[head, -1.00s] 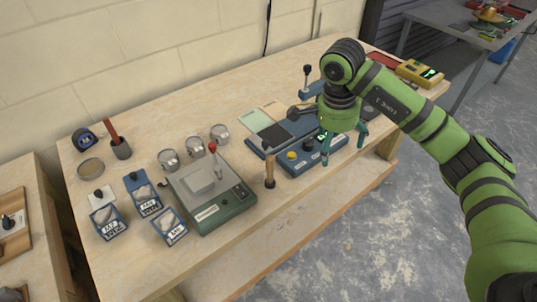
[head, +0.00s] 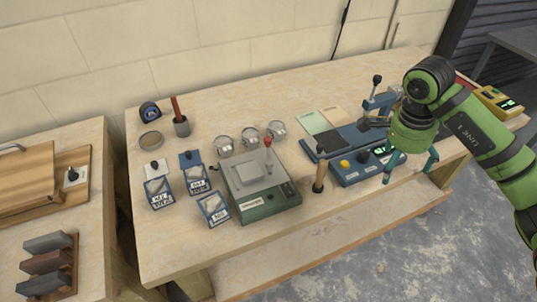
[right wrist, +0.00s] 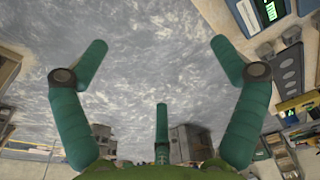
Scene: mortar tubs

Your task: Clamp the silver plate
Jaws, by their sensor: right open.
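A flat silver-grey plate (head: 247,173) lies on top of a green box-shaped device (head: 268,203) with a red-knobbed lever; I cannot tell whether this is the task's plate. A blue lever clamp (head: 380,103) stands at the end of a long blue base (head: 345,137), with a grey part at its jaw, partly behind my arm. My right gripper (head: 411,163) points down near the table's front edge, right of a blue control box (head: 355,170) with a yellow button. It is open and empty; the right wrist view (right wrist: 160,85) shows its spread teal fingers over the floor. My left gripper is out of view.
A wooden-handled tool (head: 320,173) stands between the green device and control box. Pale green, beige and dark plates lie behind it. Several round tins, labelled blue boxes and a tape measure (head: 150,112) stand left. A yellow meter (head: 497,101) is at the right end.

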